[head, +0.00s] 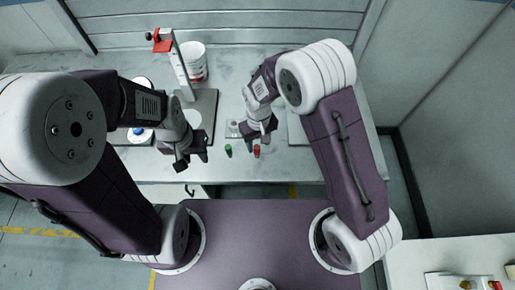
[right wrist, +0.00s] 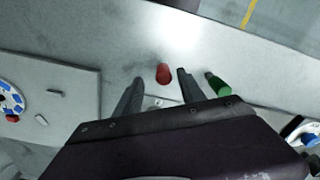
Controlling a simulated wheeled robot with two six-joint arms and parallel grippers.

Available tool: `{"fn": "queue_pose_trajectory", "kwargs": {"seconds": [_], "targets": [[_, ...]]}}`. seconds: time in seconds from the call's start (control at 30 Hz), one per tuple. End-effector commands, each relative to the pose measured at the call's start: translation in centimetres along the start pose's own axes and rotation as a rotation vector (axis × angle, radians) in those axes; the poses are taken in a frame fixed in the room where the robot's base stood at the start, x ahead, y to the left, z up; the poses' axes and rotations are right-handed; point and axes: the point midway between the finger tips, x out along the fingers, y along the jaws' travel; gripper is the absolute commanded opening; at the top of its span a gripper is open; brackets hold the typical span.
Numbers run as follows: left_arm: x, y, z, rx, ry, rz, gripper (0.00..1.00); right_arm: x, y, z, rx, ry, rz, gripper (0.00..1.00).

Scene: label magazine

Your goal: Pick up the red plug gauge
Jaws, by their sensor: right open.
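The red plug gauge (head: 257,151) is a small red cylinder near the front edge of the bench. In the right wrist view the red plug gauge (right wrist: 163,73) shows between and just beyond my right fingertips, with no finger touching it that I can see. My right gripper (head: 259,138) is open and empty, right behind the red gauge in the head view. A green plug gauge (head: 228,150) stands to its left; in the right wrist view the green one (right wrist: 218,86) is outside the fingers. My left gripper (head: 192,163) looks open and empty, further left over the bench front.
A white bucket (head: 194,66) and a post with a red top (head: 163,45) stand at the back. A dark plate (head: 203,105) lies left of my right gripper. A side table (head: 440,255) with small parts is at the lower right.

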Motion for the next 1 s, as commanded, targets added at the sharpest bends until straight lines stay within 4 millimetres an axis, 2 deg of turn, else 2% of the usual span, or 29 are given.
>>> {"fn": "queue_pose_trajectory", "kwargs": {"seconds": [0.17,0.3,0.43,0.67,0.7,0.87,1.0], "targets": [[-0.4,0.0,0.0,0.0,0.0,0.0,0.36,0.7,-0.1,0.1,0.0,-0.002,0.0,0.47],[-1.7,0.0,-0.2,0.0,0.0,0.0,0.36,3.0,-0.3,0.3,0.0,-0.006,0.0,0.47],[-1.8,0.0,-0.2,0.0,0.0,0.0,0.36,5.0,-0.3,0.1,0.0,-0.002,0.0,0.47],[-1.7,0.0,-0.2,0.0,0.0,0.0,0.36,5.5,-0.3,0.1,0.0,0.001,0.0,0.47],[-1.7,0.0,-0.2,0.0,0.0,0.0,0.36,5.5,-0.3,0.1,0.0,0.001,0.0,0.44],[-1.7,0.0,-0.2,0.0,0.0,0.0,0.36,5.5,-0.3,0.1,0.0,0.001,0.0,0.0],[-1.7,0.0,-0.2,0.0,0.0,0.0,0.36,5.5,-0.3,0.1,0.0,0.001,0.0,0.0]]}}
